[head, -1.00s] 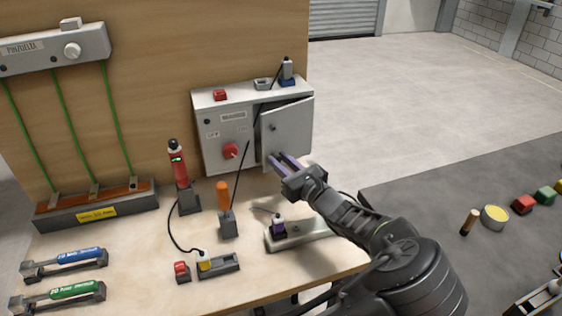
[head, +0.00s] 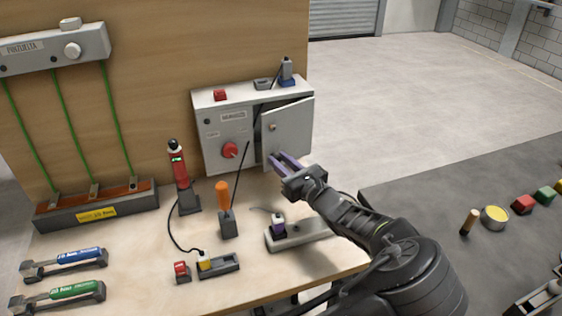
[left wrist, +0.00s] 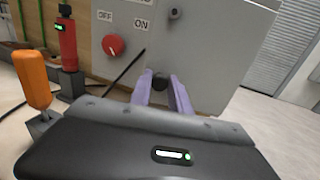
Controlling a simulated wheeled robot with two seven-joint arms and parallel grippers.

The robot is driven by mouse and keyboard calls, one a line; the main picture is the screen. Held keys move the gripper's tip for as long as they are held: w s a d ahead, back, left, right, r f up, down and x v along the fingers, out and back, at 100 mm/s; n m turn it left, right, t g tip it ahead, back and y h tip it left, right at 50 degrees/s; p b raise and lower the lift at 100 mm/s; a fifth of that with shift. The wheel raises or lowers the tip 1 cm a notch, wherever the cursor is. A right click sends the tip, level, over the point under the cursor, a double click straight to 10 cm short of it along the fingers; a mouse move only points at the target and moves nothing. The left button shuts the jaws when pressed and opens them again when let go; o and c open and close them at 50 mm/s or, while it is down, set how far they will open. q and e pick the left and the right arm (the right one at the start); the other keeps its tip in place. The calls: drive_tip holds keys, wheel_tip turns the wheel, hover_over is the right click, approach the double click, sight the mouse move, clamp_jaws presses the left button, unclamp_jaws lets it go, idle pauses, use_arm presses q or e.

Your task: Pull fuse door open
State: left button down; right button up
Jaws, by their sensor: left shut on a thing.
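The fuse door (head: 290,130) is the light grey door on the right side of the grey cabinet (head: 228,142). It stands ajar, with a dark gap along its left edge. In the left wrist view the door (left wrist: 225,50) fills the upper right. My left gripper (head: 276,160) is at the door's lower left corner, its purple fingers pointing at it. In the left wrist view the fingers (left wrist: 161,88) are shut on a small dark knob (left wrist: 160,81) low on the door. The cabinet's inside is hidden. My right gripper is not in view.
A red rotary switch (head: 230,150) is on the cabinet front, left of the door. Open floor lies right of the cabinet.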

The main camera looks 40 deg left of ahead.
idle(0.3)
use_arm(q)
drive_tip(key=shift+w+d+r+n+g+y+p, duration=0.1)
drive_tip(key=shift+d+r+n+g+y+p, duration=0.05)
drive_tip(key=shift+d+n+g+p, duration=0.3)
drive_tip(key=shift+w+d+r+n+g+y+p, duration=0.15)
drive_tip(key=shift+d+n+g+p, duration=0.1)
drive_tip(key=shift+d+g+p, duration=0.3)
drive_tip(key=shift+s+f, duration=0.15)
drive_tip(key=shift+f, duration=0.05)
drive_tip(key=c, duration=1.2)
unclamp_jaws()
drive_tip(key=shift+f, duration=0.1)
drive_tip(key=shift+c, duration=0.2)
drive_tip(key=shift+d, duration=0.1)
drive_tip(key=b+v, duration=0.1)
drive_tip(key=v, duration=0.7)
drive_tip(key=shift+b, duration=0.4)
